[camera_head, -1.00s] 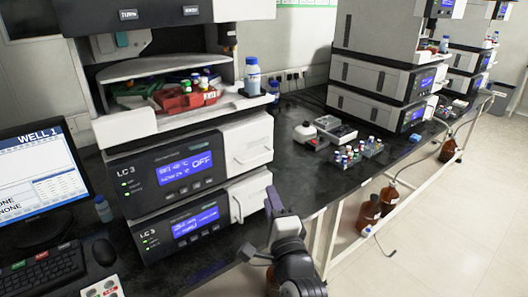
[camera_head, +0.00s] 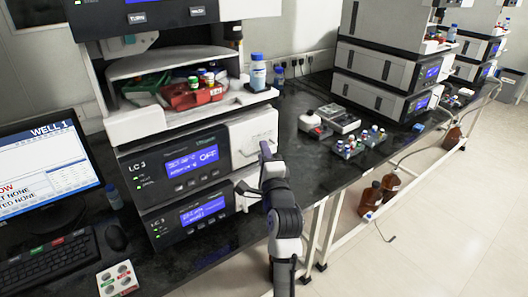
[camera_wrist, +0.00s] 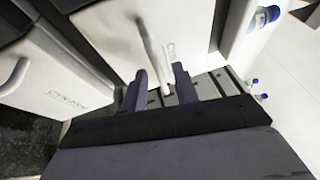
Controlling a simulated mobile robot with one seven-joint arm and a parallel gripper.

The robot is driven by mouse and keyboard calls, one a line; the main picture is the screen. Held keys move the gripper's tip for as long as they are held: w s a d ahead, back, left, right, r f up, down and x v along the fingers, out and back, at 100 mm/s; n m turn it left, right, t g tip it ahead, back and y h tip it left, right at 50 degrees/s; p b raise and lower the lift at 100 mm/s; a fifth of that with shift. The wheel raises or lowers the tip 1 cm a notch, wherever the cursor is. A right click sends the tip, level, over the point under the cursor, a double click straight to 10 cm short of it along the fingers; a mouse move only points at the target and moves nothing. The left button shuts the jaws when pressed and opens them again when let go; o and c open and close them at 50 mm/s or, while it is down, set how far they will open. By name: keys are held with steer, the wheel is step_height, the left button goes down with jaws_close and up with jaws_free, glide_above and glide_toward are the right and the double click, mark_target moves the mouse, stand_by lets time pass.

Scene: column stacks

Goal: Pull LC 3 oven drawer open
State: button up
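The LC 3 oven (camera_head: 160,168) is the upper dark unit with a blue display reading OFF, left of centre in the head view. Its white drawer (camera_head: 250,135) is at the right of its front and looks closed. My gripper (camera_head: 266,153) is in front of the drawer's right side. In the wrist view, the drawer front (camera_wrist: 110,35) carries a pale bar handle (camera_wrist: 152,50). My two dark fingers (camera_wrist: 160,82) are apart. The handle's lower end appears between them in the picture; I cannot tell whether they touch it.
A second LC 3 unit (camera_head: 190,214) with its own white front sits directly below. A blue-capped bottle (camera_head: 258,72) stands on the tray above. A vial rack (camera_head: 360,143) and a small device (camera_head: 312,124) are on the black bench to the right. Open floor (camera_head: 440,230) lies at the right.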

jaws_close()
steer(key=shift+d, duration=0.1)
stand_by(0.5)
